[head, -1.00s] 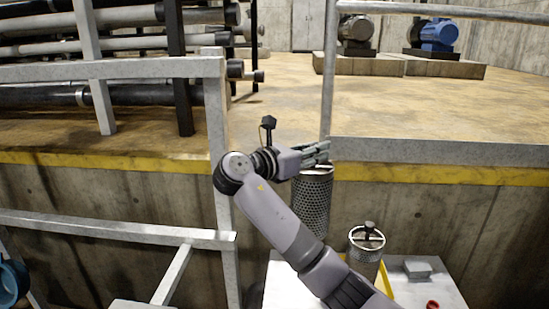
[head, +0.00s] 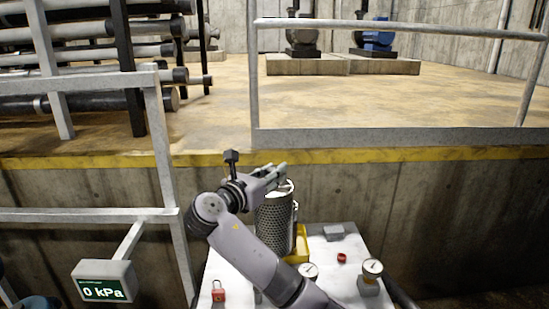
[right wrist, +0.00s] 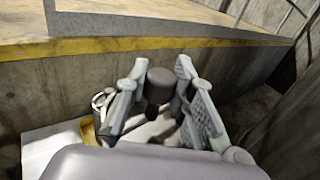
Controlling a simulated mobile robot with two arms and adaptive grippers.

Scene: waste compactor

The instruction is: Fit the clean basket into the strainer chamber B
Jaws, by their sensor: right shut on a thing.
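My right gripper (head: 278,174) is shut on the dark knob (right wrist: 158,86) at the top of a perforated metal basket (head: 273,226). The basket hangs upright below the fingers in the head view; I cannot tell whether it clears the white top behind it. A second metal basket (head: 294,214) is mostly hidden behind it, beside a yellow tray (head: 302,244). In the right wrist view the second basket's ring handle (right wrist: 101,100) shows left of the fingers. I cannot make out strainer chamber B. My left gripper is out of view.
The white top (head: 335,270) carries gauges (head: 372,269), a red ring (head: 342,258), a red padlock-like piece (head: 218,291) and a grey block (head: 334,233). A display (head: 104,281) reads 0 kPa. Grey railings (head: 166,150) and a concrete ledge with yellow edge (head: 430,155) stand behind.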

